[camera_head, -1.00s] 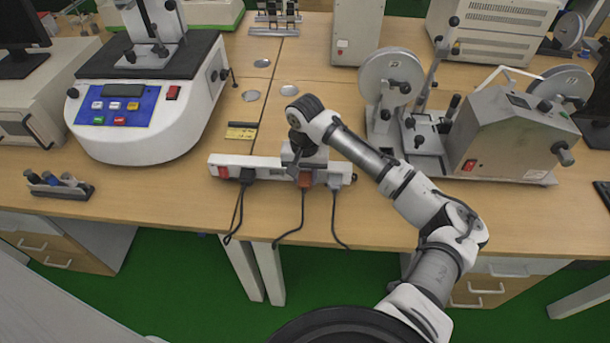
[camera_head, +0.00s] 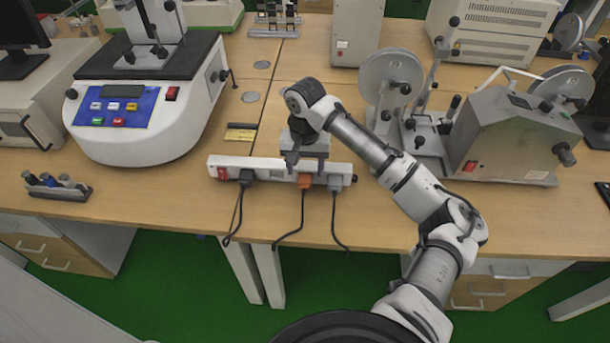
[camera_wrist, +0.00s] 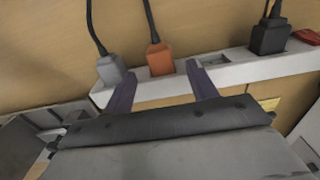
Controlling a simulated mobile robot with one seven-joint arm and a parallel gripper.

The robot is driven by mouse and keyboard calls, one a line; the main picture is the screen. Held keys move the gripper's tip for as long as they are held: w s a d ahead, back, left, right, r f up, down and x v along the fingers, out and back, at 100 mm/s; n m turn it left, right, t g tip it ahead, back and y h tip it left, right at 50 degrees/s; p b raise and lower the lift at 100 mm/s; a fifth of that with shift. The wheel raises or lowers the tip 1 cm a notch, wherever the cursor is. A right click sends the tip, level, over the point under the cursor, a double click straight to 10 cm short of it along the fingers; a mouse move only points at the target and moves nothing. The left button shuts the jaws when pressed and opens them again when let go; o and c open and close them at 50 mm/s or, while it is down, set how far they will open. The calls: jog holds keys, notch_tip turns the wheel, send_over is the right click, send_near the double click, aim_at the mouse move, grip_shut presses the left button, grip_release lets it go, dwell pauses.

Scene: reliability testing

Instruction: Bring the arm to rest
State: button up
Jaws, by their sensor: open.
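My arm reaches from the lower right of the head view over the front of the wooden desk (camera_head: 400,228). My gripper (camera_head: 291,160) hangs above the white power strip (camera_head: 262,164), near the orange plug (camera_head: 305,181). In the wrist view my gripper (camera_wrist: 160,88) shows two dark fingers spread apart with nothing between them. The power strip (camera_wrist: 230,70) lies beyond the fingertips, with the orange plug (camera_wrist: 160,60) and the grey plug (camera_wrist: 111,70) close by. I cannot tell whether the fingers touch the strip.
A white tester with a blue panel (camera_head: 117,105) stands to the left. A grey machine with reels (camera_head: 510,135) stands close to the right of my arm. A small holder (camera_head: 58,188) sits at the front left. Cords hang over the desk's front edge.

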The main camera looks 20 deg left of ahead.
notch_tip(320, 180, up, 10)
jog(key=b, duration=0.1)
